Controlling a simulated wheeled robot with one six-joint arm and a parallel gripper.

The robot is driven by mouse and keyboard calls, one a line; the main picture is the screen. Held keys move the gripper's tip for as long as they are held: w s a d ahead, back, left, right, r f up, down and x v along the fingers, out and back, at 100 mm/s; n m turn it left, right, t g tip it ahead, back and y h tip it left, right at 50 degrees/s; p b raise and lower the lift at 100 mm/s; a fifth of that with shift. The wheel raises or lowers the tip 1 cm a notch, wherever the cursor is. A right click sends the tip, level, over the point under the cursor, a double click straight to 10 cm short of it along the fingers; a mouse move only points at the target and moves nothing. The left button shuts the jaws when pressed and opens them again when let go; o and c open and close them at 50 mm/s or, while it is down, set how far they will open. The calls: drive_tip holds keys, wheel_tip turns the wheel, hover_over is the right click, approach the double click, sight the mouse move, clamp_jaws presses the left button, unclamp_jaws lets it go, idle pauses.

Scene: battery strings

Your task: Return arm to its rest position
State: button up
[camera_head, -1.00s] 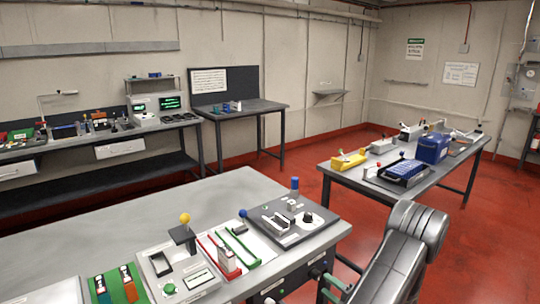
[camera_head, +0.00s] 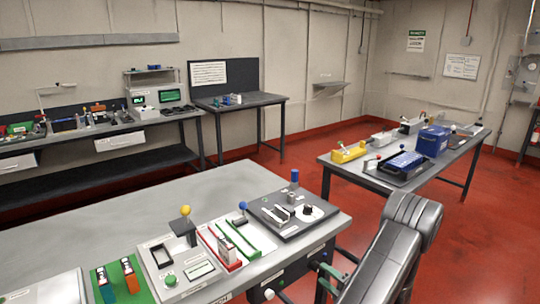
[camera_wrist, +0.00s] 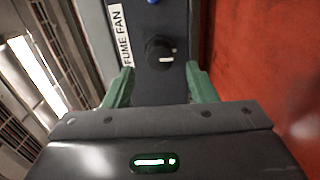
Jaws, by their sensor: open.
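My gripper (camera_wrist: 160,85) is open, with its two green fingers spread apart and nothing between them in the wrist view. Between and beyond the fingers is a dark panel (camera_wrist: 182,35) with a round black knob (camera_wrist: 159,51) and a white "FUME FAN" label (camera_wrist: 118,30). In the head view my arm rises at the lower right, and the green fingers of my gripper (camera_head: 320,279) show off the bench's front right corner. I cannot tell whether the fingers touch the panel.
The near bench (camera_head: 110,222) holds several switch panels, a yellow-topped lever (camera_head: 186,211) and a blue knob (camera_head: 295,175). A second table (camera_head: 376,180) with a blue box (camera_head: 432,141) stands at the right. Red floor (camera_head: 290,155) is clear between them.

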sight(318, 269)
drive_tip(key=x, duration=0.3)
drive_tip(key=shift+w+a, duration=0.25)
drive_tip(key=shift+a, duration=0.1)
drive_tip(key=shift+w+f+n, duration=0.15)
drive_tip(key=shift+n, duration=0.15)
drive_tip(key=shift+n+b, duration=0.35)
drive_tip(key=shift+n, duration=0.45)
drive_tip(key=shift+n+b, duration=0.45)
drive_tip(key=shift+n, duration=0.75)
drive_tip(key=n+b, duration=0.1)
drive_tip(key=n, duration=0.4)
drive_tip(key=shift+d+f+b, duration=0.1)
drive_tip(key=shift+f+b, duration=0.05)
drive_tip(key=shift+b, duration=0.25)
drive_tip(key=n+b, duration=0.1)
drive_tip(key=n, duration=0.3)
drive_tip(key=n+b, duration=0.1)
drive_tip(key=n, duration=0.3)
drive_tip(key=shift+d, duration=0.15)
drive_tip(key=shift+n, duration=0.3)
